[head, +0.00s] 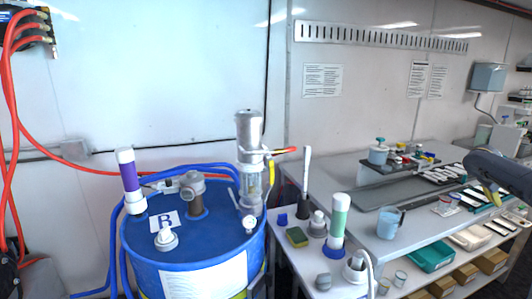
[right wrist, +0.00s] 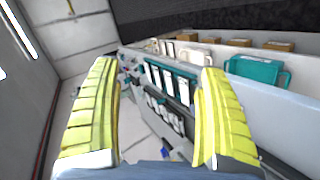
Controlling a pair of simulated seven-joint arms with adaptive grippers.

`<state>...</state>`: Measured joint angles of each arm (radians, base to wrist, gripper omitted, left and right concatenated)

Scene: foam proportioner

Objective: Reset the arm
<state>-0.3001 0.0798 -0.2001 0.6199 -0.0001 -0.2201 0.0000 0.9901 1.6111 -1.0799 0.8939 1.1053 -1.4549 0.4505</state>
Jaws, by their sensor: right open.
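My right arm comes in at the right edge of the head view, with its gripper (head: 492,193) over the right end of the grey workbench. In the right wrist view the two yellow ribbed fingers of this gripper (right wrist: 158,75) are spread wide apart, with nothing between them. Beyond the fingers, trays of white items (right wrist: 165,85) and a teal bin (right wrist: 257,72) show at a distance. My left gripper is in neither view.
A blue drum (head: 190,258) with a pump and a purple-and-white tube (head: 130,180) stands at left. A side table (head: 300,265) holds a green-and-white tube (head: 338,220) and fittings. A blue mug (head: 388,224) stands on the workbench (head: 425,222).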

